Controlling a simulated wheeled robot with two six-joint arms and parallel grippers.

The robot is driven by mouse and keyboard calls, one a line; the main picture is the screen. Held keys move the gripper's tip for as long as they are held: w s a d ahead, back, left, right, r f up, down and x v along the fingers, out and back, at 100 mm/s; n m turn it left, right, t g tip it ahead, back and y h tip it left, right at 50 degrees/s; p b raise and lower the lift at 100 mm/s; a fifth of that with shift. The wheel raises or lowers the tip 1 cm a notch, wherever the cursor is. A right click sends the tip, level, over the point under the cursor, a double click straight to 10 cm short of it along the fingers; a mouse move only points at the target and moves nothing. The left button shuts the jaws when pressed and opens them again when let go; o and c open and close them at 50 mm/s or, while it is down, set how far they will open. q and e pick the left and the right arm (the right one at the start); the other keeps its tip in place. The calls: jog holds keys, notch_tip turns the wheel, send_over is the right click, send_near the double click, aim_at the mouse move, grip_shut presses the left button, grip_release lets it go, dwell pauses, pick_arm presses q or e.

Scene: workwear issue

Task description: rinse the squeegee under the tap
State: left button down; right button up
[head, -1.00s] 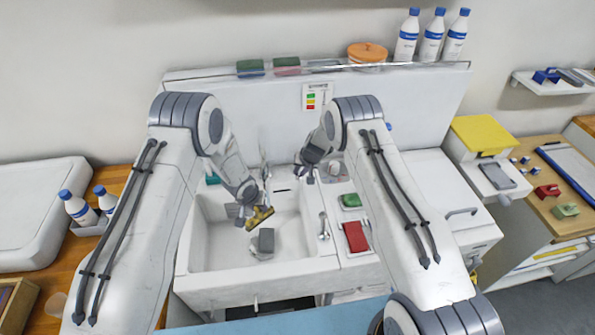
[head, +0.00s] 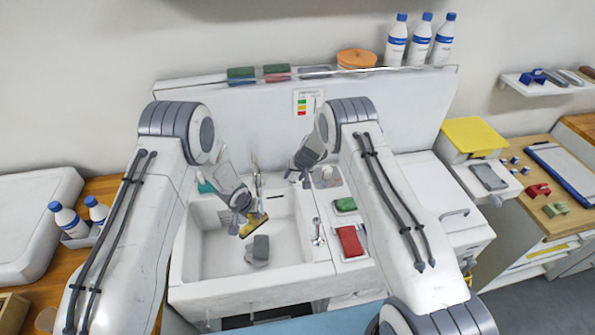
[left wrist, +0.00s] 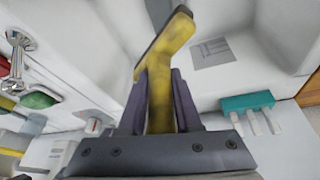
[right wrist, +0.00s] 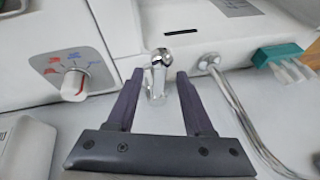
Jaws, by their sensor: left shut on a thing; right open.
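The yellow squeegee (head: 254,226) is in my left gripper (head: 243,208), above the sink basin (head: 215,255). The left wrist view shows the fingers shut on its yellow handle (left wrist: 160,100), with its head tilted up and to the right. The chrome tap (head: 257,180) stands at the back of the sink. In the right wrist view its thin curved pipe (right wrist: 240,110) is right of my open right gripper (right wrist: 156,92). A short chrome lever (right wrist: 158,72) shows between those empty fingers; I cannot tell if they touch it.
A grey block (head: 258,250) lies in the basin. Green (head: 345,205) and red (head: 350,241) pads lie right of the basin. A dial with red and blue marks (right wrist: 75,85) is left of the lever.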

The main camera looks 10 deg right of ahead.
aim_at(292, 184)
jog(key=v, duration=1.1)
dwell(0.5)
jog(key=w+f+m+t+h, duration=0.1)
jog(key=f+t+h, duration=0.1)
jog(key=f, duration=0.1)
jog(key=w+d+f+m+t+h, duration=0.1)
jog(key=f+m+t+h, duration=0.1)
jog(key=f, duration=0.2)
jog(key=w+d+f+m+t+h, duration=0.1)
jog(key=w+f+t+h, duration=0.1)
jog(key=f, duration=0.1)
jog(key=shift+f+m, duration=0.3)
jog(key=shift+f, duration=0.05)
jog(key=shift+s+a+f+m+t+h, duration=0.2)
jog(key=shift+m+t+h, duration=0.15)
jog(key=shift+t, duration=0.25)
jog(key=s+a+f+n+t+y, duration=0.25)
jog(key=s+a+t, duration=0.3)
jog(key=s, duration=0.35)
jog(key=w, duration=0.3)
jog(key=w+d, duration=0.1)
jog(key=w, duration=0.7)
jog(key=shift+w+d+r, duration=0.1)
jog(key=shift+d+r, duration=0.05)
jog(key=shift+r, duration=0.1)
